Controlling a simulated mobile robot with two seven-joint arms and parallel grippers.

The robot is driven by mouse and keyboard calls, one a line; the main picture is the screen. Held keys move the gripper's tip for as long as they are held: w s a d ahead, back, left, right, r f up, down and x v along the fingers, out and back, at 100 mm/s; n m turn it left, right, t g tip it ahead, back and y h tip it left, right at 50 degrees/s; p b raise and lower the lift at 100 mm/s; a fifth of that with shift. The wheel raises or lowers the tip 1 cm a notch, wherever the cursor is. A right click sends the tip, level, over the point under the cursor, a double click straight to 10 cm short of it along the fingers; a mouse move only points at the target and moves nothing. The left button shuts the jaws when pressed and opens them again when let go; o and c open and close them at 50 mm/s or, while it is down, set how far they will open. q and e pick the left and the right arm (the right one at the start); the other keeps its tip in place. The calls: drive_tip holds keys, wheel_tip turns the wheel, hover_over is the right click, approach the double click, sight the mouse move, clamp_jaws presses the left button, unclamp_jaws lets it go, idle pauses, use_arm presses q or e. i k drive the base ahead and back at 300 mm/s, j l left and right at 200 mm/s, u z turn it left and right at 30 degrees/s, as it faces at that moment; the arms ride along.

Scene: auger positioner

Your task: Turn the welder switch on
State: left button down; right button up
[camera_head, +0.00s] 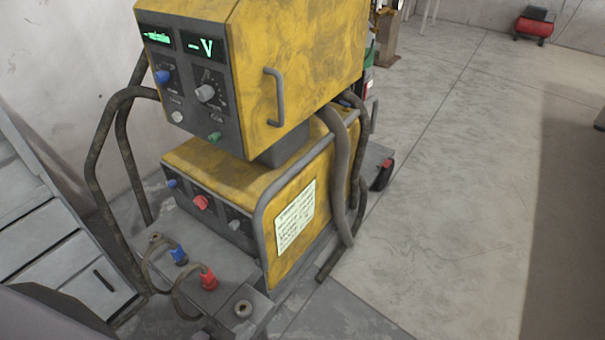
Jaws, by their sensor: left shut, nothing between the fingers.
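The yellow welder stands at centre left as two stacked boxes. Its upper box (300,65) has two lit green displays (203,46), a blue knob (162,76), a grey dial (205,93) and a green knob (215,136). Its lower box (290,185) has a red knob (201,202) between a small blue knob (172,183) and a grey knob (235,225). I cannot tell which control is the switch. My right gripper is out of view.
Bent grey tubes (92,150) stand at the welder's left. Cables with a blue plug (178,255) and red plug (208,279) lie on its front ledge. A grey drawer cabinet (50,245) is at left. Open concrete floor (460,180) lies at right.

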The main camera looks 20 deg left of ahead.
sight(200, 202)
drive_tip(key=u, duration=1.35)
drive_tip(key=z, duration=0.75)
drive_tip(key=j+z, duration=0.3)
drive_tip(key=z, duration=0.2)
drive_tip(key=j+z, duration=0.25)
drive_tip(key=z, duration=0.2)
drive_tip(key=k+j+z, duration=0.1)
drive_tip(key=j+z, duration=0.15)
drive_tip(key=j, duration=0.15)
drive_tip(key=k+j+z, duration=0.1)
drive_tip(key=j+z, duration=0.15)
drive_tip(key=k+j, duration=0.15)
drive_tip(key=j, duration=0.25)
drive_tip(key=k+j+z, duration=0.1)
drive_tip(key=j, duration=0.3)
drive_tip(key=k+j, duration=0.25)
drive_tip(key=j+z, duration=0.05)
drive_tip(key=j, duration=0.1)
